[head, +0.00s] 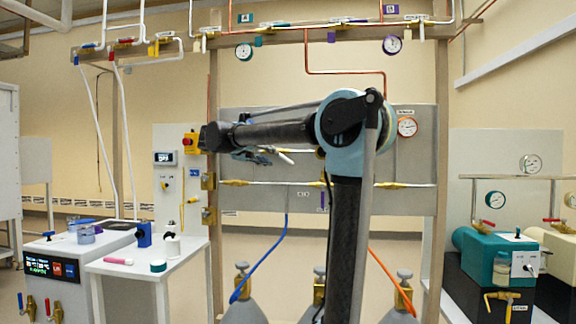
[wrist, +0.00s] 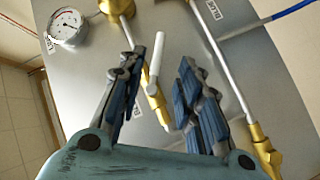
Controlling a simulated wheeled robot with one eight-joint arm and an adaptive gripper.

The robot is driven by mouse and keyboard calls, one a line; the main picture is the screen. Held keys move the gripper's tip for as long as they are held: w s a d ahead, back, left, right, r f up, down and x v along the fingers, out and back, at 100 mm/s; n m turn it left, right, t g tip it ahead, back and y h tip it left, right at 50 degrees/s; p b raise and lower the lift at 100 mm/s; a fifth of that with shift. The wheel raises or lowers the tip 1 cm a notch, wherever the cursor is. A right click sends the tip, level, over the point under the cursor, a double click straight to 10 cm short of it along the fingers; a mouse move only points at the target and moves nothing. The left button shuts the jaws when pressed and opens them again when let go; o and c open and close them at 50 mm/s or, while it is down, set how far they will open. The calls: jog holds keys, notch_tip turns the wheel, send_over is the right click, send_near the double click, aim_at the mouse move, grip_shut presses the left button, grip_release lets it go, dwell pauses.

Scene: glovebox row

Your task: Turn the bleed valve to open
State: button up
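In the wrist view a brass valve (wrist: 158,108) with a white lever (wrist: 155,60) sits on a grey panel. I cannot read a label that names it as the bleed valve. My gripper (wrist: 160,62) is open, with its blue-padded fingers on either side of the lever and a gap to each. The lever runs nearly upright in this view. In the head view my gripper (head: 262,154) is in front of the grey panel (head: 255,203), partly hidden below my arm. The valve body is hidden there.
In the wrist view a gauge (wrist: 66,26) is at upper left and a brass fitting with a pipe (wrist: 265,150) at right. In the head view a white table (head: 135,258) with small items stands at left, and a teal pump (head: 492,250) at right. Gas cylinders (head: 250,311) stand below the panel.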

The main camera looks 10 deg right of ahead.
aim_at(286, 160)
jog(key=x, duration=1.1)
jog(key=shift+w+d, duration=0.1)
jog(key=shift+c, duration=0.4)
grip_shut()
